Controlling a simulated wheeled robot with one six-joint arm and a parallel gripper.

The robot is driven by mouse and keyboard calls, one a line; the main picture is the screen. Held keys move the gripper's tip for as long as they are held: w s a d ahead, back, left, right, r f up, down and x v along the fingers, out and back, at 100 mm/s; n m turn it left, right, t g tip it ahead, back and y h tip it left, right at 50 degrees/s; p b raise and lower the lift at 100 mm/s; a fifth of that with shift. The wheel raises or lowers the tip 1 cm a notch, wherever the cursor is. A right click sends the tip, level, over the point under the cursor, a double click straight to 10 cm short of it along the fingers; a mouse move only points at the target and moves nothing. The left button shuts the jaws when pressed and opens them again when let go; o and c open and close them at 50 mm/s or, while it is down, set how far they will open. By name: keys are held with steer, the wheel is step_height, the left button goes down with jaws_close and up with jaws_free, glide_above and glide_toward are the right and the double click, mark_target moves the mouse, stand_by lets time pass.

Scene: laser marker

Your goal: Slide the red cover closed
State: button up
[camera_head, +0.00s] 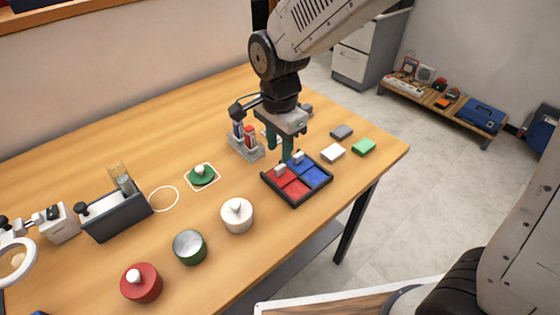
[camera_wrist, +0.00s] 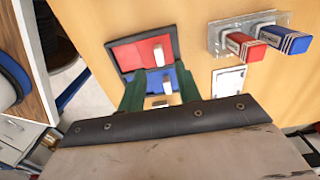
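A dark tray (camera_head: 297,203) on the table holds a red side and a blue side, each in two panels. The red cover (camera_head: 281,175) has a pale knob and lies left of the blue cover (camera_head: 310,167), which has its own pale knob. In the wrist view the red cover (camera_wrist: 133,53) and the blue cover (camera_wrist: 157,76) show beyond my fingers. My gripper (camera_head: 281,154) points down at the tray's far side, its green fingers apart. The wrist view shows the gripper (camera_wrist: 160,74) open, with a knob in line between the fingers; contact cannot be told.
White (camera_head: 333,152), grey (camera_head: 341,131) and green (camera_head: 363,147) blocks lie to the right. A white lidded pot (camera_head: 237,216) stands front left of the tray. The table's edge is close in front of the tray.

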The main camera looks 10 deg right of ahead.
mark_target(280, 167)
steer(key=shift+f, duration=2.75)
steer(key=shift+d, duration=0.1)
jaws_close()
